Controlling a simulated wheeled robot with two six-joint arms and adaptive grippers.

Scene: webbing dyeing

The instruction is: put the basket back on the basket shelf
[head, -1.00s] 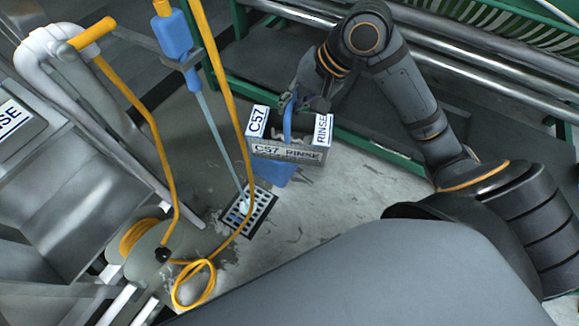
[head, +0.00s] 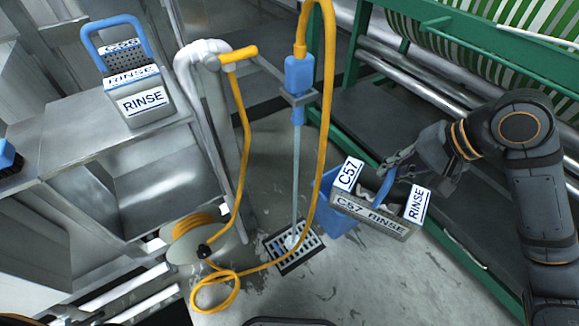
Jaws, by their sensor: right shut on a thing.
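The grey basket (head: 372,214) has white labels reading "C57" and "RINSE" and a blue handle (head: 387,184). My right gripper (head: 396,166) is shut on this handle, and the basket hangs tilted over the floor near the drain. Something pale lies inside it. The steel shelf (head: 75,150) stands at the left, with another basket (head: 147,102) labelled "RINSE", with a raised blue handle, on its top. My left gripper is not in view.
A yellow hose (head: 327,110) and a blue-handled wand (head: 297,95) stand between the held basket and the shelf. A blue container (head: 334,222) is partly hidden behind the basket. A floor drain (head: 294,251) and hose reel (head: 190,240) are below. A green-framed machine (head: 440,50) stands at right.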

